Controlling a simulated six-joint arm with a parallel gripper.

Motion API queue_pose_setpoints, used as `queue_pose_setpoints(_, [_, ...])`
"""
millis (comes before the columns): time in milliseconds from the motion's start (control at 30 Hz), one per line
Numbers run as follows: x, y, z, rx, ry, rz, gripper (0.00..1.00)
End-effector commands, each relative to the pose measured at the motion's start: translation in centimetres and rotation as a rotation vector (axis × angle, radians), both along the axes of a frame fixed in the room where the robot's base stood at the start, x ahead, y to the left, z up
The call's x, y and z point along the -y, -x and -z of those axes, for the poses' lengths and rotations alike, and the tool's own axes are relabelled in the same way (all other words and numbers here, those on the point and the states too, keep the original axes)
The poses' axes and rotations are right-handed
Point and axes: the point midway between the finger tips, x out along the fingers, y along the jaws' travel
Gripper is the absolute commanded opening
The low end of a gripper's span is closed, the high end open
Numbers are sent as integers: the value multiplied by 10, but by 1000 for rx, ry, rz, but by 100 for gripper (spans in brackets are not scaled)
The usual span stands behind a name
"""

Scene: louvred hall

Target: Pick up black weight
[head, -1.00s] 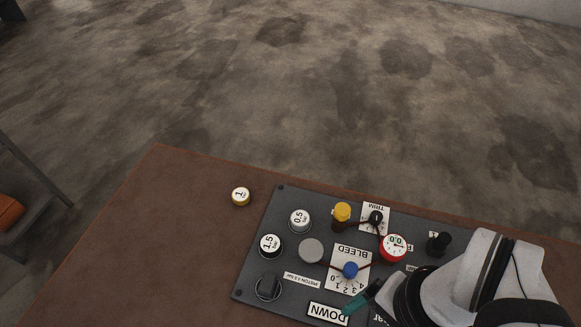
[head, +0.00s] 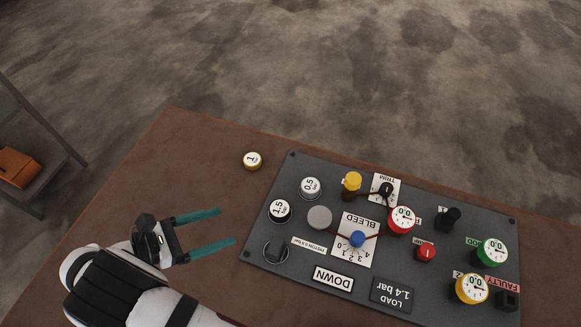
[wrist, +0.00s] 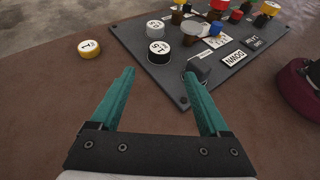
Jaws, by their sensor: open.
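The black weight (head: 279,211) has a white top marked 1.5 and stands on the left part of the dark grey panel (head: 449,267). In the wrist view the black weight (wrist: 159,56) shows its dark side and lies ahead of the fingers, apart from them. My gripper (head: 227,226) has two teal fingers. It is open and empty, left of the panel, with its fingertips pointing toward the black weight. In the wrist view my gripper (wrist: 159,75) has nothing between its fingers.
A weight marked 0.5 (head: 311,186) stands close behind the black weight. A yellow weight marked 1 (head: 252,160) lies on the brown table (head: 200,150). A grey disc (head: 319,217), blue knob (head: 357,239) and gauges stand rightward. A dark ring-shaped fitting (head: 276,251) sits in front.

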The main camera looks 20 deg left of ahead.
Motion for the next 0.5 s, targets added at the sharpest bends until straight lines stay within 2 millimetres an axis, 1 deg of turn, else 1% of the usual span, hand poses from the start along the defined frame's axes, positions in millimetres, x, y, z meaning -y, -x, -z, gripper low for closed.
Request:
queue_pose_setpoints(67, [1,-2,7,4,19,-28,80])
queue_pose_setpoints(300, [40,-52,33,1,19,-23,80])
queue_pose_setpoints(400, [51,-66,40,1,16,-23,80])
queue_pose_setpoints(500, [57,-74,45,2,15,-23,80])
